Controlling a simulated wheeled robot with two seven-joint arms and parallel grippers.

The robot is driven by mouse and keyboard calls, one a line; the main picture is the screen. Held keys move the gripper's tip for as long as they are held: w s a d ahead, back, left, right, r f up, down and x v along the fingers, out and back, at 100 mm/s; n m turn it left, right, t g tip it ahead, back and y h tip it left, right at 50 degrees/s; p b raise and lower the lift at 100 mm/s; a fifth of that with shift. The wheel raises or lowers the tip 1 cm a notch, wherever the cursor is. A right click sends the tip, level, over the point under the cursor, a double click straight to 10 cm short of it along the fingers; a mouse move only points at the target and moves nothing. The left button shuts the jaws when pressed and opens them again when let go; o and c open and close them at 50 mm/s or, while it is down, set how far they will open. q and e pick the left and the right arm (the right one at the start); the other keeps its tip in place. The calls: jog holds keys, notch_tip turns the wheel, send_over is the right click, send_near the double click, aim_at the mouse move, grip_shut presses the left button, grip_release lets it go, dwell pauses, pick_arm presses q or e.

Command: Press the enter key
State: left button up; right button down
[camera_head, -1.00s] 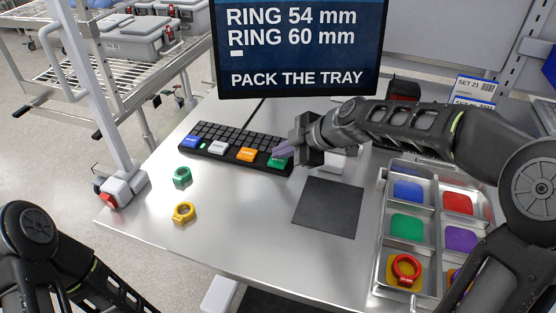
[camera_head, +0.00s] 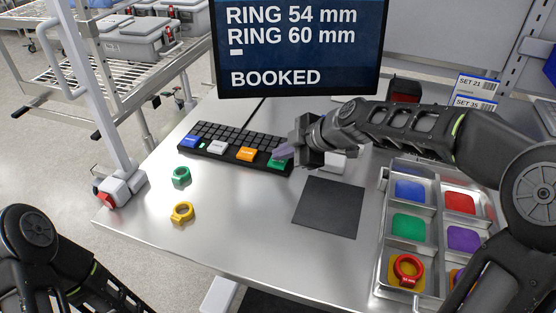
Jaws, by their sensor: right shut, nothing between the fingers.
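The black keyboard (camera_head: 222,137) lies at the back left of the table, with large blue, white, orange and green keys along its front edge. The green key (camera_head: 278,164) is at its right end; its label is too small to read surely. My right gripper (camera_head: 284,152) is shut and empty, its fingertips over the green key. I cannot tell whether they touch it. The screen (camera_head: 300,50) reads "RING 54 mm", "RING 60 mm" and "BOOKED". My left arm shows at the bottom left, but its gripper is out of view.
A green ring (camera_head: 181,175) and a yellow ring (camera_head: 182,212) lie left on the table (camera_head: 245,220). A dark mat (camera_head: 328,207) lies in the middle. A compartment tray (camera_head: 384,235) at right holds coloured pads and a red ring (camera_head: 407,268). A white box stands behind my gripper.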

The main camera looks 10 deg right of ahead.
aim_at(281, 162)
dwell(0.4)
jog(key=shift+r, duration=0.85)
jog(key=shift+r+p, duration=1.25)
jog(key=shift+r, duration=1.25)
